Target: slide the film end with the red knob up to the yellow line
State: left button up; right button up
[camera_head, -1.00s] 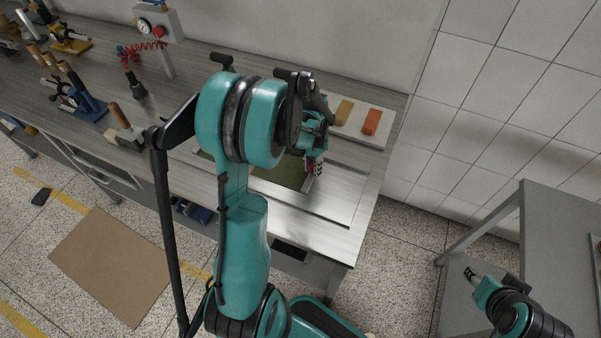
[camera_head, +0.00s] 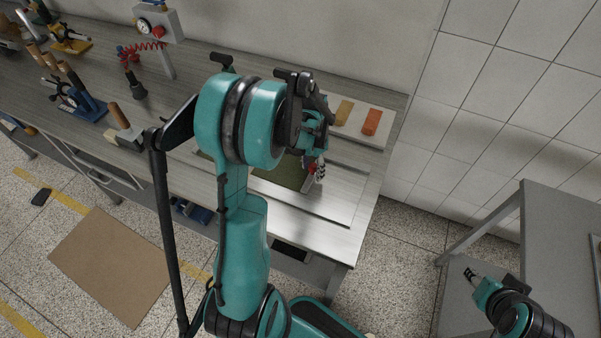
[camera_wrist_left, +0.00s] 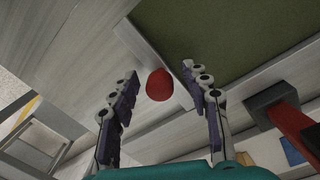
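The red knob (camera_wrist_left: 159,85) shows in the left wrist view between the two fingers of my left gripper (camera_wrist_left: 160,76), with a gap on each side. That gripper is open. The knob sits by a pale strip at the edge of a dark green sheet (camera_wrist_left: 235,30), which also shows in the head view (camera_head: 283,172), partly hidden by my left arm. In the head view my left gripper (camera_head: 320,171) is over the bench panel, at the sheet's right end. I cannot make out the yellow line. My right gripper (camera_head: 469,273) is far from the bench; its finger opening is too small to judge.
A pale board with an orange block (camera_head: 372,122) and a tan block (camera_head: 344,111) lies behind the panel. A dark block with a red bar (camera_wrist_left: 290,122) is right of the fingers in the wrist view. A grey table (camera_head: 560,230) stands at right.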

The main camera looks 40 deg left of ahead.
pick_arm(q)
notch_tip(320, 180, up, 12)
jog(key=s+d+r+n+t+b, duration=0.1)
jog(key=s+d+n+t+b, duration=0.1)
jog(key=s+d+t, duration=0.5)
jog(key=shift+s+d+r+n+y, duration=0.3)
jog(key=shift+s+d, duration=1.85)
jog(key=shift+d, duration=1.85)
jog(key=shift+a+f, duration=0.1)
